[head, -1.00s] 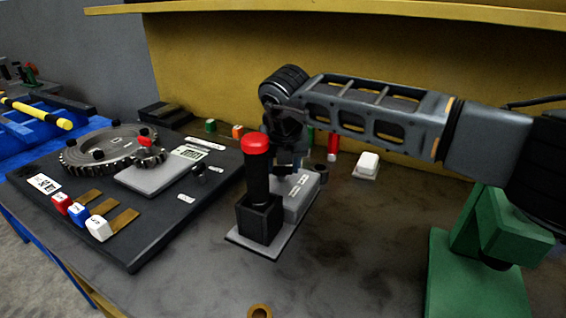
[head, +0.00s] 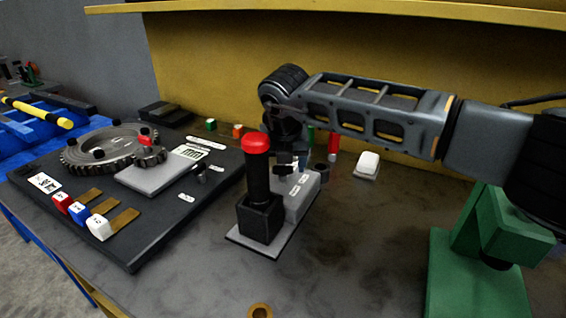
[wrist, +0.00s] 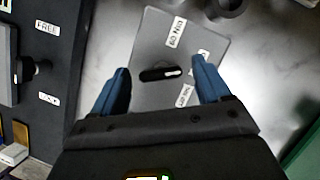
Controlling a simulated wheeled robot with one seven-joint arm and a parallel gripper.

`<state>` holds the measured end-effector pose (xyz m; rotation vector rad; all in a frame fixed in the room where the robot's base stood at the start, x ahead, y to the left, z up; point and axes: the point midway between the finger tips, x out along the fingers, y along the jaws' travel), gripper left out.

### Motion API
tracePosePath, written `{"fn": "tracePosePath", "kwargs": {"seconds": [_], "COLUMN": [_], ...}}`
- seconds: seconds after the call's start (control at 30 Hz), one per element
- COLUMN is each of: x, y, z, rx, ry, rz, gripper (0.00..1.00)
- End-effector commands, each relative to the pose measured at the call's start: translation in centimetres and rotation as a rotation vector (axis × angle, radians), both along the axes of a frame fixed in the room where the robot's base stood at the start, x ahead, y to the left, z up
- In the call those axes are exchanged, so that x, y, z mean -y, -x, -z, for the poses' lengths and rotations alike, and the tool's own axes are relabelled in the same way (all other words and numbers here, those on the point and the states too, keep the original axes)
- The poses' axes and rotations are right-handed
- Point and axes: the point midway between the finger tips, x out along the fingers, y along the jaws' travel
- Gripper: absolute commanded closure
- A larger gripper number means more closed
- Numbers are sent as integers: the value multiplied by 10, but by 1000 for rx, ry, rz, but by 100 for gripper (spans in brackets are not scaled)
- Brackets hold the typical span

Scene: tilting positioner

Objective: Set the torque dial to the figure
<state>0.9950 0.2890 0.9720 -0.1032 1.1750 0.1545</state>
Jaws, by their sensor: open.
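The torque dial (wrist: 158,74) is a short black bar knob with a white mark toward its right end. It sits on the grey box (wrist: 150,30), which also shows in the head view (head: 302,200). White labels surround it: one reads "60 Nm" (wrist: 176,31), and one at the right is partly covered by a finger. Another lies below right (wrist: 184,96). My gripper (wrist: 162,68) is open, its two blue fingers on either side of the dial with gaps showing. In the head view my gripper (head: 288,167) hangs over the box, and the dial cannot be made out there.
A black post with a red top (head: 256,145) stands just in front of the box. A dark board with a gear (head: 70,158) lies left. A green stand (head: 470,270) is at right. A white block (head: 368,162) sits behind right.

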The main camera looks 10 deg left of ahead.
Motion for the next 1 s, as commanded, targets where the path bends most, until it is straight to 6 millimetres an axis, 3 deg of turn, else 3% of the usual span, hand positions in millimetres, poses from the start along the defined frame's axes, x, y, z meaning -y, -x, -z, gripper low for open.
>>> {"fn": "tracePosePath", "kwargs": {"seconds": [0.17,0.6,1.0], "x": [1,5,5], "y": [3,27,29], "z": [-11,-67,-73], "rx": [3,1,0], "ry": [-1,-1,0], "rz": [0,0,0], "gripper": [23,23,23]}}
